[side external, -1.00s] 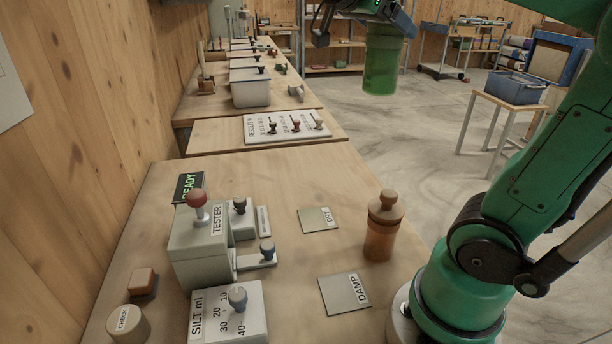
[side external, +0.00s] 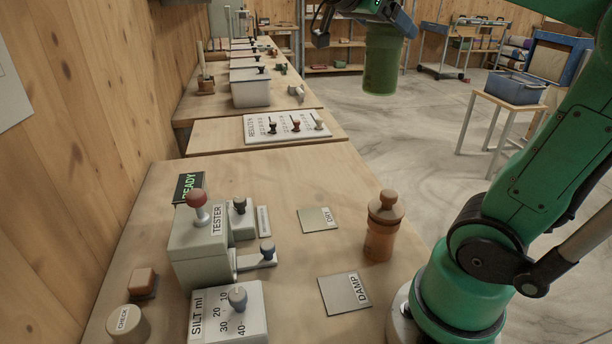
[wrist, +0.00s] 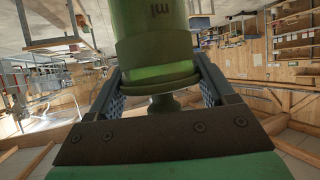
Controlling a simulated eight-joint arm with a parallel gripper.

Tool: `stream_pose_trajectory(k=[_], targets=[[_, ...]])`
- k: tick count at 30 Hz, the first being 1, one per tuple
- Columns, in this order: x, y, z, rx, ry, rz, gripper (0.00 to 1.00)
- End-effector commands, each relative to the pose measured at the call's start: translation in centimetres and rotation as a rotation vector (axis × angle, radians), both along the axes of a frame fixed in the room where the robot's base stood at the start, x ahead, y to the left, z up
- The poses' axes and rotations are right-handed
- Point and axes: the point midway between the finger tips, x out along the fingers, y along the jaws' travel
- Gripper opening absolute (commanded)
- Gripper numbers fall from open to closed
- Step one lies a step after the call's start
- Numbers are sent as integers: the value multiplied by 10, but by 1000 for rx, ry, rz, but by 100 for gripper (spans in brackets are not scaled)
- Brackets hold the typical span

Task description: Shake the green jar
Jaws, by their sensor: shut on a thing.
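The green jar (side external: 383,65) hangs in the air at the top of the side external view, off the right of the bench. It looks upright there. My gripper (side external: 372,14) is at its upper end and partly cut off by the top edge of the picture. In the wrist view the jar (wrist: 152,30) sits between the two dark fingers of my gripper (wrist: 168,92), with its knobbed lid toward the palm. The fingers are shut around the lid end. The jar's contents cannot be made out.
An orange-brown jar (side external: 381,228) stands on the bench near the DAMP plate (side external: 345,293) and DRY plate (side external: 318,220). The tester (side external: 200,245) and SILT ml block (side external: 229,315) are left of them. A blue bin (side external: 516,88) stands on a stool at right.

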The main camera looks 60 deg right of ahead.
Motion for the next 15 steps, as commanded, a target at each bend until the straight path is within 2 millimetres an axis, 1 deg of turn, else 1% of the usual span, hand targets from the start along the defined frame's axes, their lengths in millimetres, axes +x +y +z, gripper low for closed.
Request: stream_pose_trajectory(k=[1, 3, 7, 10, 15], targets=[[0, 0, -6, -1, 0, 0, 0], [0, 0, -12, -1, 0, 0, 0], [0, 0, -14, -1, 0, 0, 0], [0, 0, -6, -1, 0, 0, 0], [0, 0, 18, -1, 0, 0, 0]])
